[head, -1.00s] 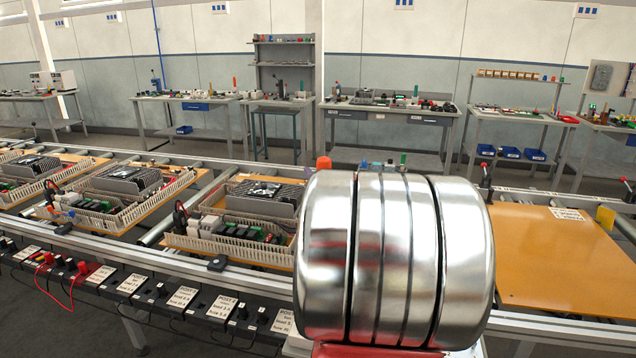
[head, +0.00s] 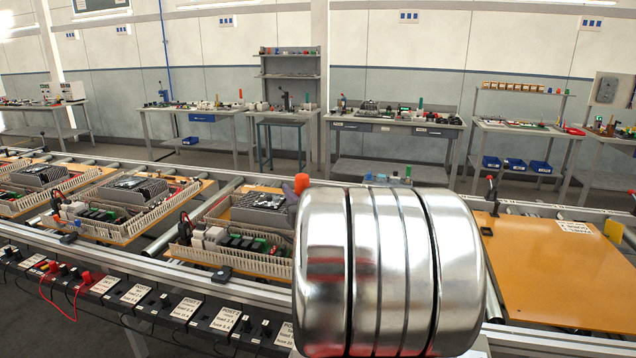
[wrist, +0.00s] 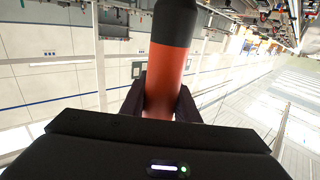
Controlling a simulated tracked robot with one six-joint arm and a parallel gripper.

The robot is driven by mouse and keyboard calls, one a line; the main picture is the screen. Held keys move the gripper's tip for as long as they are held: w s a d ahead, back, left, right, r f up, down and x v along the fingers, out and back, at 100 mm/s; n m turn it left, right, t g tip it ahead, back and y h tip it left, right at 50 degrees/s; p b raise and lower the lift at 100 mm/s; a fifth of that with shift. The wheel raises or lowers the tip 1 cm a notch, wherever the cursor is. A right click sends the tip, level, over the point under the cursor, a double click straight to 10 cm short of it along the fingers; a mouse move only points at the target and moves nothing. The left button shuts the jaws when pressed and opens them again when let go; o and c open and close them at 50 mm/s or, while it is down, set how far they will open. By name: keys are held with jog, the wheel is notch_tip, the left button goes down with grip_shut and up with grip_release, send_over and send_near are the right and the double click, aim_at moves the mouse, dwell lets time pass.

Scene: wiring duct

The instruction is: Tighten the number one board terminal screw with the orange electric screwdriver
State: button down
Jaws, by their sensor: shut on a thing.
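The orange electric screwdriver (wrist: 168,75) is in the wrist view, with an orange body and a black upper part. My gripper (wrist: 162,92) is shut on its orange body, one dark finger on each side. Wooden boards with wiring ducts and terminals lie on the conveyor; the nearest board (head: 232,245) is partly hidden by my arm. I cannot make out the number one terminal screw.
A bare orange-brown panel (head: 550,265) lies on the conveyor at right. A labelled socket strip (head: 180,311) with red leads runs along the front rail. Workbenches (head: 395,126) stand along the far wall. My arm blocks the middle of the head view.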

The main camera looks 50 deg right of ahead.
jog(key=w+a+f+n+t+y, duration=0.15)
jog(key=w+a+f, duration=0.25)
jog(key=a, duration=0.4)
jog(key=w+a+f+n+y, duration=0.1)
jog(key=w+a+f+y, duration=0.15)
jog(key=w+a, duration=0.35)
jog(key=w+a+f+n+y, duration=0.1)
jog(key=w+a+f, duration=0.3)
jog(key=a, duration=0.5)
jog(key=s+a+f+n+y, duration=0.1)
jog(key=a+f, duration=0.5)
jog(key=a, duration=0.5)
jog(key=s+a+f+n+y, duration=0.1)
jog(key=a+f+y, duration=0.1)
jog(key=a+f, duration=0.4)
jog(key=a, duration=0.5)
jog(key=shift+a, duration=0.4)
jog(key=shift+r+t, duration=0.1)
jog(key=shift+t, duration=0.15)
